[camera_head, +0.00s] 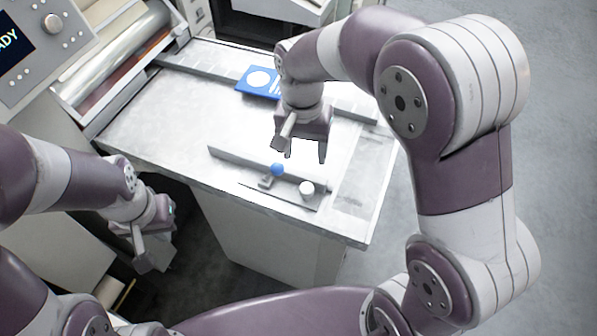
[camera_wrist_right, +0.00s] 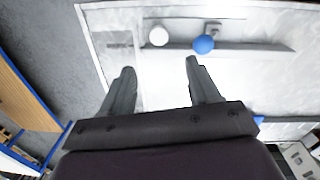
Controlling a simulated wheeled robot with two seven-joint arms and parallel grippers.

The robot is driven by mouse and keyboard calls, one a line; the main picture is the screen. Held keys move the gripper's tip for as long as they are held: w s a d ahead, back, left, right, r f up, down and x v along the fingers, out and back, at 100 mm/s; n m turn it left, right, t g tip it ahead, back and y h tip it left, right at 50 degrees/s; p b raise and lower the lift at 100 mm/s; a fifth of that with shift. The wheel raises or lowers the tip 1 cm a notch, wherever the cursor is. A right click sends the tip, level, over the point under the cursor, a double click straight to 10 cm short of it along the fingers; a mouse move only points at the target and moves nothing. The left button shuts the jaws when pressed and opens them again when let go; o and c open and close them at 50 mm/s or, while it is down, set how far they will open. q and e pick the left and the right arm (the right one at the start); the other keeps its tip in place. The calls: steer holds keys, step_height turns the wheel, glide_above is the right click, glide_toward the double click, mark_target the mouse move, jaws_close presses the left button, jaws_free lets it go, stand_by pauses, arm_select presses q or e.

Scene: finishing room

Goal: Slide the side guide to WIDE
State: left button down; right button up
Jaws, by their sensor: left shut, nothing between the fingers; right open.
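The side guide (camera_head: 236,157) is a long grey bar on the pale table. A blue ball knob (camera_head: 277,169) is at its near side, with a small grey block below it. A white round piece (camera_head: 307,188) stands to the knob's right, near a thin dark line. My right gripper (camera_head: 305,153) is open and empty, above the table just behind the guide. In the right wrist view, the blue knob (camera_wrist_right: 203,44) and white piece (camera_wrist_right: 158,36) lie beyond the fingertips (camera_wrist_right: 160,67), apart from them. My left gripper (camera_head: 145,259) is shut and empty, off the table's left front side.
A blue card with a white circle (camera_head: 258,82) lies at the table's back, partly behind my right arm. A rail (camera_head: 205,69) runs along the back. A roller machine (camera_head: 125,60) with a display stands at the left. The tabletop left of the guide is clear.

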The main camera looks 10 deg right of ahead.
mark_target(307, 186)
steer(key=f, duration=0.1)
steer(key=s+f, duration=0.1)
steer(key=f, duration=0.1)
steer(key=shift+s+a+f, duration=0.1)
steer(key=shift+s+a, duration=0.1)
steer(key=shift+s, duration=0.1)
steer(key=f, duration=0.2)
steer(key=w+f+p, duration=0.1)
steer(key=f, duration=0.2)
steer(key=d+f, duration=0.1)
steer(key=f, duration=0.1)
steer(key=shift+w+f, duration=0.2)
steer(key=shift+f, duration=0.2)
steer(key=shift+s+a+f, duration=0.2)
steer(key=shift+s+f, duration=0.15)
steer(key=shift+f, duration=0.05)
steer(key=shift+w+d, duration=0.1)
steer(key=shift+w, duration=0.05)
steer(key=shift+c, duration=1.2)
arm_select(q)
steer(key=shift+s+a+r, duration=0.1)
steer(key=shift+s+r, duration=0.05)
steer(key=shift+r, duration=0.45)
arm_select(e)
steer(key=shift+w, duration=0.1)
jaws_close()
